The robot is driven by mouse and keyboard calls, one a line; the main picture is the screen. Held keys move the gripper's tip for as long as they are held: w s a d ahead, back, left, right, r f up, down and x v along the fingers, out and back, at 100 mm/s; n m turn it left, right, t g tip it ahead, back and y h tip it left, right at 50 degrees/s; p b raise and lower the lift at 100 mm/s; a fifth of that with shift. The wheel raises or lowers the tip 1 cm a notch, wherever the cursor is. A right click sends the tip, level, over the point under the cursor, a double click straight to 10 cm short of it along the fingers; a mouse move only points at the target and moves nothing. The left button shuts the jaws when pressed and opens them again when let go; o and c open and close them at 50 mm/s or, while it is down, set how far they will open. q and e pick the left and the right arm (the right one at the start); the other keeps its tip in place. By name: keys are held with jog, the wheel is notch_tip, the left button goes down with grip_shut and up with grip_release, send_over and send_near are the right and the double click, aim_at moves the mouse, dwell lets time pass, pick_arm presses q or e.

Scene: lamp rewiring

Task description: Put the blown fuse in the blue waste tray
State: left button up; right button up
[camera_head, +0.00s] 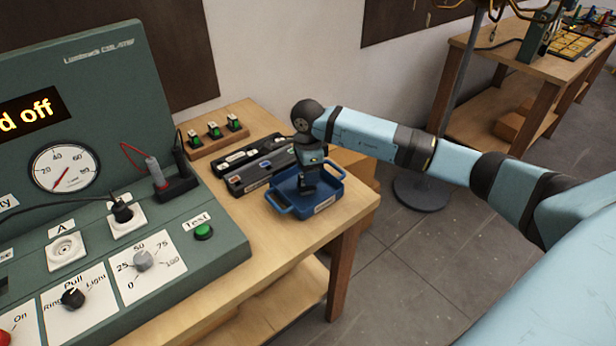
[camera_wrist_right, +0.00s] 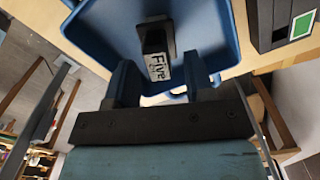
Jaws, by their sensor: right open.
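The blue waste tray (camera_head: 293,209) sits near the table's right edge, with a white label on its front; it also fills the upper middle of the right wrist view (camera_wrist_right: 103,32). A black fuse with a white label (camera_wrist_right: 157,63) shows against the inside of the tray, between and just beyond my right gripper's fingers. My right gripper (camera_wrist_right: 160,85) is open, with a gap on each side of the fuse. In the head view the right gripper (camera_head: 309,182) points down into the tray and hides most of the fuse. My left gripper is not in view.
Two dark long boxes (camera_head: 250,176) lie left of the tray. A wooden rack (camera_head: 217,136) holds three green-marked fuses behind them. The green test console (camera_head: 210,254) stands at left. The table (camera_head: 268,230) is bare in front of the tray, and its edge is close on the right.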

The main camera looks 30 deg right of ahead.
notch_tip(320, 180, up, 10)
jog(key=shift+b, duration=0.45)
jog(key=shift+f, duration=0.15)
jog(key=s+a+m+t+y+p, duration=0.1)
jog(key=s+a+m+y+p, duration=0.1)
jog(key=s+a+m+y, duration=0.5)
jog(key=s+a+m+t+y+p, duration=0.15)
jog(key=a+y, duration=0.35)
jog(key=a, duration=0.6)
jog(key=s+a+m+t+y+p, duration=0.1)
jog(key=s+a+m+y+p, duration=0.15)
jog(key=a+y, duration=0.55)
jog(key=s+d+f+n+t+h+p, duration=0.2)
jog(key=s+f+n+h, duration=0.6)
jog(key=n, duration=0.9)
jog(key=s+d+f+n+t+h+p, duration=0.2)
jog(key=s+d+f+n+t+h, duration=0.3)
jog(key=n, duration=1.3)
jog(key=s+d+f+h, duration=0.1)
jog(key=s+f+h, duration=0.3)
jog(key=shift+d+f+n+p, duration=0.3)
jog(key=shift+d+f+p, duration=0.05)
jog(key=shift+d, duration=0.05)
